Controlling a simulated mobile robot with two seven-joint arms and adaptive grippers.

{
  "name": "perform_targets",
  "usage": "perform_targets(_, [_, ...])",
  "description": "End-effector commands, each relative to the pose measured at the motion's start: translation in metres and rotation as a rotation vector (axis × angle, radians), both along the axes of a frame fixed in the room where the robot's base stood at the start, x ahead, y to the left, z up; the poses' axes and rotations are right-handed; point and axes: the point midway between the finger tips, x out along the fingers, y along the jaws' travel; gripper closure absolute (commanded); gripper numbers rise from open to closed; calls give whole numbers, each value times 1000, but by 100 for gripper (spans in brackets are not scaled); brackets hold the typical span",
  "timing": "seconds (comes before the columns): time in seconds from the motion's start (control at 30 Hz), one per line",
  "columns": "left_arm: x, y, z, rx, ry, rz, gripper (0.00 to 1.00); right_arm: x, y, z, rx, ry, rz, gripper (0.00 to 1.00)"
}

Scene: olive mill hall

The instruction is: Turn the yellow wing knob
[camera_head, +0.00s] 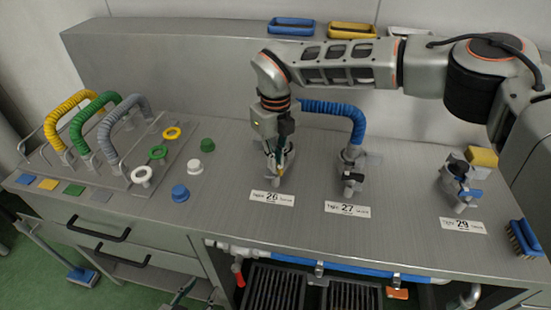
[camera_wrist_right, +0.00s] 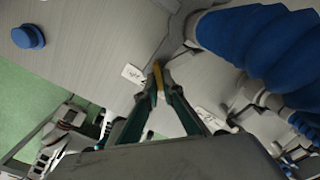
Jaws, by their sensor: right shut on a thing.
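The yellow wing knob (camera_wrist_right: 158,76) shows in the right wrist view between the fingertips of my right gripper (camera_wrist_right: 157,90). The gripper is shut on it. In the head view my right gripper (camera_head: 280,170) points down at the fitting behind label 26 (camera_head: 272,198), and its fingers mostly hide the knob. My left gripper (camera_head: 192,293) seems to show only in part at the bottom edge of the head view, low in front of the bench; its jaws cannot be made out.
A blue ribbed hose (camera_head: 340,110) arches close beside my right gripper to the fitting at label 27 (camera_head: 347,209). Another fitting (camera_head: 460,182) stands at label 29 (camera_head: 462,225). Coloured caps and hose handles occupy the left. A blue brush (camera_head: 524,239) lies at the right edge.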

Motion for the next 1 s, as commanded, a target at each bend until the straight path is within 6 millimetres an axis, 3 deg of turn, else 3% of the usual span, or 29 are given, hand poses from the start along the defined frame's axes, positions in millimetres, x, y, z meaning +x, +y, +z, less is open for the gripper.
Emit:
perform_targets(0.6, [0, 0, 10, 1, 2, 0, 60, 0, 0, 1, -1, 1, 553, 100])
perform_targets(1.0, [0, 0, 14, 0, 1, 0, 60, 0, 0, 0, 0, 0, 743, 100])
